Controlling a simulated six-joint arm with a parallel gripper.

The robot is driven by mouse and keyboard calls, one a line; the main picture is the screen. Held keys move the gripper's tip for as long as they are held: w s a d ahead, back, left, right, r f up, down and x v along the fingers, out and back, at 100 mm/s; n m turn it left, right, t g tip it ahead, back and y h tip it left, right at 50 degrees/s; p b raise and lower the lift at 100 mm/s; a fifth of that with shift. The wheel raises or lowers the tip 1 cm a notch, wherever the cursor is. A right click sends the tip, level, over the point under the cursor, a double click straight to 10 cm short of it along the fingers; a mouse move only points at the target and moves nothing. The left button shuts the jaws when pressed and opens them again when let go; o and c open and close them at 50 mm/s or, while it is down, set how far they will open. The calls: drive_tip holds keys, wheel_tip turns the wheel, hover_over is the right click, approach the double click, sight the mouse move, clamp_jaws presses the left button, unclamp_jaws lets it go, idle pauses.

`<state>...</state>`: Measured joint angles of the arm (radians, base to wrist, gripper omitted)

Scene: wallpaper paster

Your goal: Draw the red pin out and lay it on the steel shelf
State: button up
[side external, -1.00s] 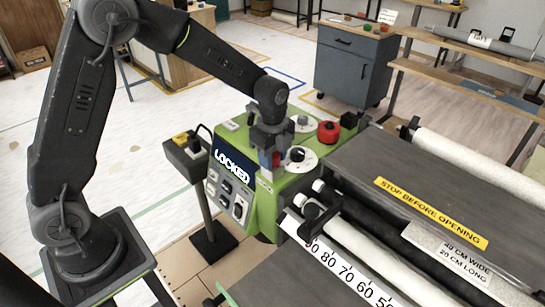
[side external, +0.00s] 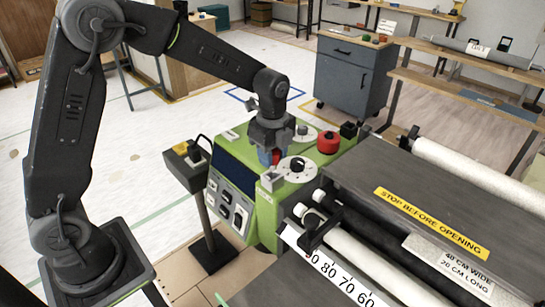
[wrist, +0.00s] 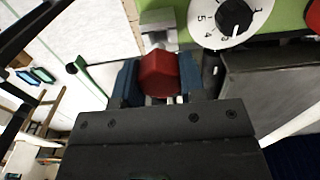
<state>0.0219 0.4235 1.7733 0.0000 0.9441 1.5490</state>
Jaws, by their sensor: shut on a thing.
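The red pin (wrist: 160,73) sits between the blue fingertips of my gripper (wrist: 158,84) in the wrist view, and they are shut on its head. In the side view my gripper (side external: 270,154) is over the near part of the green machine (side external: 263,210), and a little of the red shows at its tips. A small grey metal block (side external: 271,180) on the machine is just below the fingers. Whether the pin's lower end is clear of the machine is hidden. I cannot tell which surface is the steel shelf.
A white dial (side external: 298,167) and a red button (side external: 328,142) stand close to the right of my gripper. The machine's display (side external: 233,172) is dark. Rollers (side external: 365,245) and a dark cover (side external: 430,185) lie further right. A small control box (side external: 188,163) on a post stands at left.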

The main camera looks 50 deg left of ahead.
drive_tip(key=shift+r, duration=0.25)
drive_tip(key=shift+r, duration=1.95)
drive_tip(key=a+n, duration=0.2)
drive_tip(key=n, duration=0.3)
drive_tip(key=a+n, duration=0.2)
drive_tip(key=n, duration=0.2)
drive_tip(key=a+n, duration=0.1)
drive_tip(key=n, duration=0.4)
drive_tip(key=shift+w+a+f+n, duration=0.3)
drive_tip(key=shift+w+a+f, duration=0.1)
